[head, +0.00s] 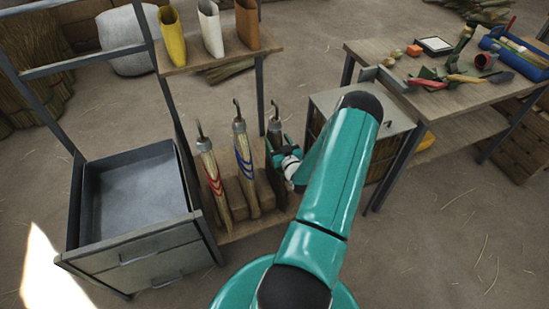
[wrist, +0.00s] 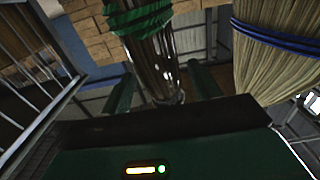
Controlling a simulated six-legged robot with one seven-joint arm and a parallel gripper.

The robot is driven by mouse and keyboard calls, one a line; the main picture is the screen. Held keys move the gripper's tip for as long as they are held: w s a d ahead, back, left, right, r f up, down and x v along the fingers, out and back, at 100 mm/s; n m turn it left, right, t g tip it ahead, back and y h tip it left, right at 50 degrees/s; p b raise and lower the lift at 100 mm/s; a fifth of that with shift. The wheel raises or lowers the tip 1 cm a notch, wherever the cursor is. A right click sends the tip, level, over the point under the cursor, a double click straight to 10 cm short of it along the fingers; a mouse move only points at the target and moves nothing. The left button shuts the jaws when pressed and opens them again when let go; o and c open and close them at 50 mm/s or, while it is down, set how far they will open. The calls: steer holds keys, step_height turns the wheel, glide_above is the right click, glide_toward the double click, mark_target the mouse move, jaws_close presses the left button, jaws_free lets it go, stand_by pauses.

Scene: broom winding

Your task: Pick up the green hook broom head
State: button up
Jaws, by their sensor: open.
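The green hook broom head (wrist: 138,20) has green binding around dark bristles in the wrist view. Its narrower grey end runs down between the two fingers of my gripper (wrist: 160,74). The fingers are open, one on each side, and I cannot tell whether either touches it. In the head view my gripper (head: 278,157) is at the right end of the hanging row.
The blue-bound broom head (head: 243,160) hangs close beside on the left, then the red-bound one (head: 214,180). The blue one is at right in the wrist view (wrist: 275,62). A grey drawer cabinet (head: 140,250) stands left, a cluttered workbench (head: 460,95) right.

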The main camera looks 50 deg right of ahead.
steer(key=x, duration=0.3)
steer(key=shift+w+d, duration=0.2)
steer(key=shift+w, duration=0.1)
steer(key=shift+c, duration=0.2)
jaws_close()
steer(key=shift+r, duration=0.1)
